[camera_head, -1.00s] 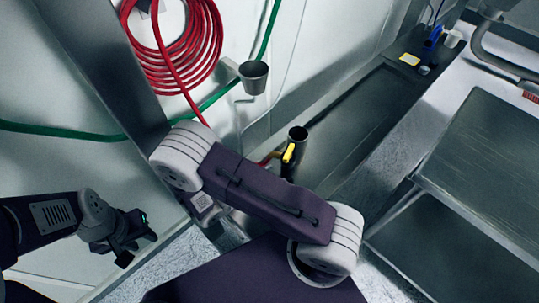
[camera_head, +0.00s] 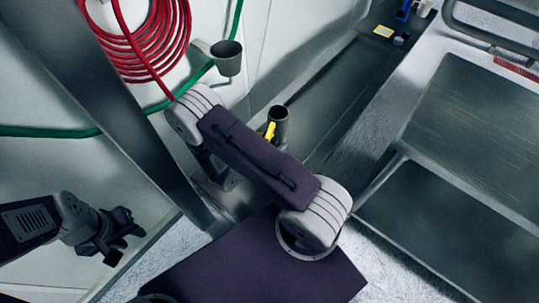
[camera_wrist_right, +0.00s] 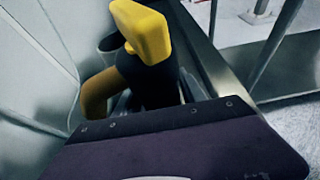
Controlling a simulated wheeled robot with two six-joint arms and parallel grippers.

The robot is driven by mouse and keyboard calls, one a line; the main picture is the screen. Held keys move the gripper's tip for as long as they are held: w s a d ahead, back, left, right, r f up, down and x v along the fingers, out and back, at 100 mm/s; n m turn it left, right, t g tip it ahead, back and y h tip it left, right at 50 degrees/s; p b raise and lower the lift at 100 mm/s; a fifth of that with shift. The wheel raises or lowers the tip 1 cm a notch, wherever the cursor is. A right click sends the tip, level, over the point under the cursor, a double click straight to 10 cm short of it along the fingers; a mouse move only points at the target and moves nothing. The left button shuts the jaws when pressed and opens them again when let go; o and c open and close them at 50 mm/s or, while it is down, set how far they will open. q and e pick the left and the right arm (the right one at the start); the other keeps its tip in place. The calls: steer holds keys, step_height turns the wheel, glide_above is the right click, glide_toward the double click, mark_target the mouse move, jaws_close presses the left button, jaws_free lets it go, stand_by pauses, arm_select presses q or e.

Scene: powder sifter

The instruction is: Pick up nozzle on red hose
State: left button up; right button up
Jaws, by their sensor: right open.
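The yellow and black nozzle (camera_head: 269,131) sits in a dark cylindrical holder (camera_head: 279,118) by the wall, partly hidden by my right arm in the head view. In the right wrist view the nozzle (camera_wrist_right: 143,32) is large and close, just beyond my right gripper's purple housing (camera_wrist_right: 170,140). The right fingers do not show clearly, and I see no grip on the nozzle. The red hose (camera_head: 150,45) hangs coiled on the wall, and its lower run passes behind my right arm. My left gripper (camera_head: 128,240) is open and empty at the lower left, well away from the nozzle.
A grey cup (camera_head: 227,57) is fixed to the wall above, with a green hose (camera_head: 50,131) running nearby. A long metal trough (camera_head: 345,90) runs behind the holder. A steel table (camera_head: 470,130) with a lower shelf stands at the right. A metal post (camera_head: 110,100) rises at the left.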

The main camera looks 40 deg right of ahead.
arm_select(q)
steer(key=shift+a, duration=0.1)
arm_select(e)
steer(key=shift+d, duration=0.2)
jaws_close()
arm_select(q)
steer(key=shift+r, duration=0.15)
arm_select(e)
steer(key=shift+w+r, duration=0.1)
